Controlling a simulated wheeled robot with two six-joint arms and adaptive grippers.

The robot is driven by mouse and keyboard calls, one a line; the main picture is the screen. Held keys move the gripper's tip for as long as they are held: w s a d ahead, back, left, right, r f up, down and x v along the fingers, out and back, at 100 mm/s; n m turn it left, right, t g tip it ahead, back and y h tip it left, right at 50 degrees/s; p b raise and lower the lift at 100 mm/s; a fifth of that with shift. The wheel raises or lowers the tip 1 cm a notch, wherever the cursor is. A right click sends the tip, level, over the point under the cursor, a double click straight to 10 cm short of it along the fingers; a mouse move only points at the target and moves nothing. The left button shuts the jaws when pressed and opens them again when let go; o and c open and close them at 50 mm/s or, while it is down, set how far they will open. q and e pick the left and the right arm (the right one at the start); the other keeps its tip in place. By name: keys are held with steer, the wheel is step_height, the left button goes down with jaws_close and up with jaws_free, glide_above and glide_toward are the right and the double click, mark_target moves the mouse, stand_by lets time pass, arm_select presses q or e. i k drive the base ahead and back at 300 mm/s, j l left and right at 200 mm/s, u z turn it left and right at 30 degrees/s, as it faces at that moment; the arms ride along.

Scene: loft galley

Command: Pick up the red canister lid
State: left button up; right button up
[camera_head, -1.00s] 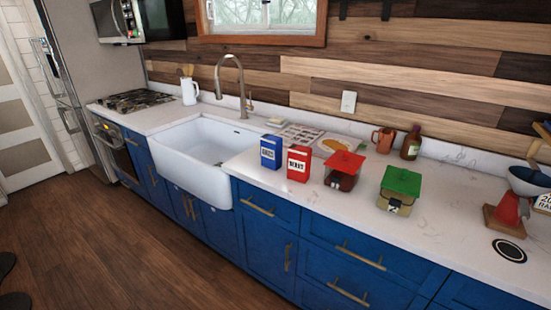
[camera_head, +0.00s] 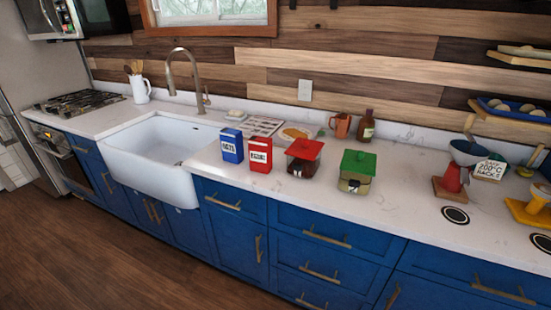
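The red canister lid (camera_head: 305,149) is a flat square lid with a small knob. It sits on a clear canister with dark contents (camera_head: 301,168) on the white counter, right of a red box and left of a canister with a green lid (camera_head: 358,162). Neither of my grippers shows in the head view.
A blue box (camera_head: 232,145) and a red box (camera_head: 259,154) stand left of the canister. Behind are a copper mug (camera_head: 341,125) and a brown bottle (camera_head: 367,126). The white sink (camera_head: 150,150) is at left. Counter (camera_head: 400,205) right of the green lid is clear.

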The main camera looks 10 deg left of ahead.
mark_target(305, 148)
steer(key=i+j+z, duration=0.1)
steer(key=i+j, duration=0.2)
steer(key=i+j+z, duration=0.25)
steer(key=i+j, duration=0.25)
steer(key=j, duration=0.25)
steer(key=i+j+z, duration=0.1)
steer(key=j, duration=0.3)
steer(key=i+j+z, duration=0.15)
steer(key=i+j, duration=0.2)
steer(key=j, duration=0.1)
